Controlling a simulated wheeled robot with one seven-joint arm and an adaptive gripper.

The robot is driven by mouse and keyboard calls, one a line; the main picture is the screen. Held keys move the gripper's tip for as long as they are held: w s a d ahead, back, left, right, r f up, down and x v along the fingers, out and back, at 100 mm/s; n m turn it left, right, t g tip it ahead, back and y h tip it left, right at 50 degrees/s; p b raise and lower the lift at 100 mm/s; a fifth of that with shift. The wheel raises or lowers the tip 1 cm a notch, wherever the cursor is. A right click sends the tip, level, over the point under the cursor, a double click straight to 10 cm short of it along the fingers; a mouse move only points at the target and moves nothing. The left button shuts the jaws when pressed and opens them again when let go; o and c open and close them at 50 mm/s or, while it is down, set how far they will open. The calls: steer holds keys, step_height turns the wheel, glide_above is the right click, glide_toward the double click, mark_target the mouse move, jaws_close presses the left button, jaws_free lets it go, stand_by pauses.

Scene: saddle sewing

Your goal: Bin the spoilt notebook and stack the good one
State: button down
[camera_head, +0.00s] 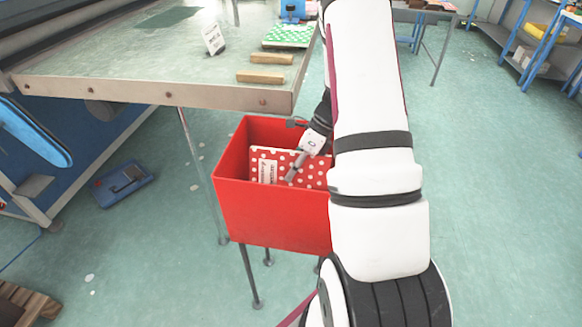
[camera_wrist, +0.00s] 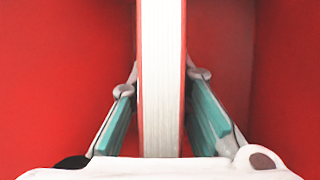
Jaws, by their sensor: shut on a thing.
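A red notebook with white dots and a white label (camera_head: 265,170) is inside the red bin (camera_head: 268,215), its upper part below the rim. My gripper (camera_head: 293,173) reaches down into the bin and is shut on this notebook. In the wrist view the notebook's page edge (camera_wrist: 161,90) stands between the two fingers of my gripper (camera_wrist: 161,76), with red bin walls on both sides. Whether the notebook touches the bin floor is hidden. A green notebook with a light pattern (camera_head: 288,34) lies on the table (camera_head: 150,60).
Two wooden blocks (camera_head: 260,77) lie near the table's front right corner. The table edge overhangs close behind the bin. The floor right of my arm is clear.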

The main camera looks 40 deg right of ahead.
steer(key=shift+f, duration=0.25)
steer(key=c, duration=1.4)
jaws_free()
steer(key=shift+r+p, duration=3.65)
steer(key=shift+r, duration=2.1)
steer(key=shift+r+p, duration=1.65)
steer(key=shift+r, duration=1.6)
